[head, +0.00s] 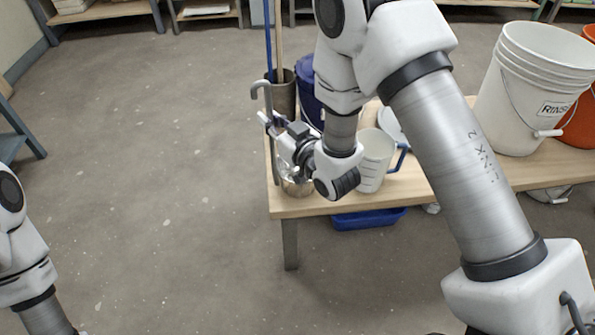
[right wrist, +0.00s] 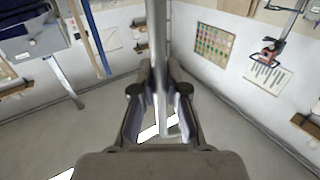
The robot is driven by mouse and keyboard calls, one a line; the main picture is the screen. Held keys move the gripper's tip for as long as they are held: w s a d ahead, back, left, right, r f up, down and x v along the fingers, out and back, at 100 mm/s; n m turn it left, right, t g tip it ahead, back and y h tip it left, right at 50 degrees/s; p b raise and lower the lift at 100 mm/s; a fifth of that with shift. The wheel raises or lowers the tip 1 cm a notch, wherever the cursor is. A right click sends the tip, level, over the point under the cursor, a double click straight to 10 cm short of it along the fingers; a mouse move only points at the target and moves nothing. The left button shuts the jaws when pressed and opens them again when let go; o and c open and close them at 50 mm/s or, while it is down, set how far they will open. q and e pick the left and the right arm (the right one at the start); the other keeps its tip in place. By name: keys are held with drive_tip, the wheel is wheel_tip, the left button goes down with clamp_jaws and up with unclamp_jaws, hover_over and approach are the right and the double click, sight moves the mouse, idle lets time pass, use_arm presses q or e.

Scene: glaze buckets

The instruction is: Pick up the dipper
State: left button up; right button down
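The dipper (head: 257,87) is a grey metal ladle with a long upright handle hooked at the top. Its bowl (head: 297,187) shows partly behind my right gripper, over the table's front left corner; I cannot tell whether it touches the wood. My right gripper (head: 271,122) is at the upper handle, below the hook. In the right wrist view the handle (right wrist: 157,35) runs between the fingers (right wrist: 158,75), whose tips close against both sides. My left gripper is out of view; only part of my left arm shows at the left edge.
The wooden table (head: 300,207) also holds a white measuring jug (head: 374,160), a dark blue container (head: 309,95), a grey canister (head: 284,100) with sticks and a large white bucket (head: 530,90). A blue tub (head: 368,219) sits below. The floor at left is clear.

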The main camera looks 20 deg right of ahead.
sight(267, 79)
wheel_tip(267, 79, up, 10)
drive_tip(key=p, duration=0.3)
drive_tip(key=shift+f, duration=0.2)
drive_tip(key=shift+r, duration=0.25)
drive_tip(key=c, duration=1.8)
unclamp_jaws()
clamp_jaws()
